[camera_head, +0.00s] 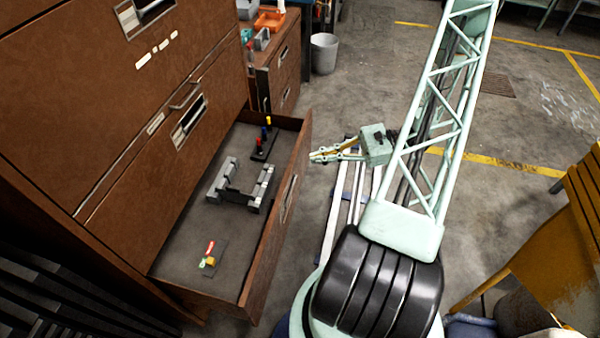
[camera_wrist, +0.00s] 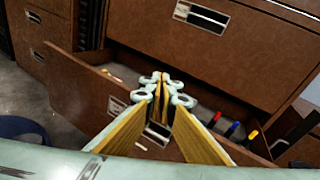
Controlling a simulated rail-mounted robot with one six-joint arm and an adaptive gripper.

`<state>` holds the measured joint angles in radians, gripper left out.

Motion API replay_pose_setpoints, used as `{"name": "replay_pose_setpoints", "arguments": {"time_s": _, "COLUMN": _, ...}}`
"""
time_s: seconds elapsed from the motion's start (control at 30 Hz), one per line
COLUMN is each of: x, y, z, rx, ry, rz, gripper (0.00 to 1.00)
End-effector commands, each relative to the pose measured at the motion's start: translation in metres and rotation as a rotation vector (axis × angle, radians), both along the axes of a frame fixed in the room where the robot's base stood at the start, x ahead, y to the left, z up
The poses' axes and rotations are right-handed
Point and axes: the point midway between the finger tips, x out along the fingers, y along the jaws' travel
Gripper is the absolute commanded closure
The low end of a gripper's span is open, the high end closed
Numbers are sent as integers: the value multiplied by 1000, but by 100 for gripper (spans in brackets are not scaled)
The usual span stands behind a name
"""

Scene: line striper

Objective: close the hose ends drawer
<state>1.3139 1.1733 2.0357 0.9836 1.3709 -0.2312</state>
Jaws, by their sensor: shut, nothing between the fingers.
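The open drawer (camera_head: 268,262) is the low brown drawer of the cabinet, pulled well out towards my arm. I see no label naming it. Its front panel also shows in the wrist view (camera_wrist: 82,86), with a metal label holder partly hidden behind my fingers. I cannot tell whether the fingertips touch the panel.
The closed drawers above (camera_head: 150,205) belong to the same brown cabinet. A smaller cabinet (camera_head: 287,75) with an orange tray on it stands beyond, beside a grey bin (camera_head: 324,52). White rails (camera_head: 342,205) run along the floor. A yellow structure (camera_head: 560,255) stands at right.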

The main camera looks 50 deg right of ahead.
Motion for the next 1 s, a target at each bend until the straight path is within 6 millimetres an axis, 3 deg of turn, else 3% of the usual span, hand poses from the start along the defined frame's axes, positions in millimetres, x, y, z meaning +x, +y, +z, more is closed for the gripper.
{"name": "replay_pose_setpoints", "arguments": {"time_s": 0.7, "x": -49, "y": -42, "z": -97, "rx": 199, "ry": -13, "rz": -322, "gripper": 100}}
{"name": "replay_pose_setpoints", "arguments": {"time_s": 1.0, "x": -60, "y": -49, "z": -117, "rx": 236, "ry": -20, "rz": -387, "gripper": 100}}
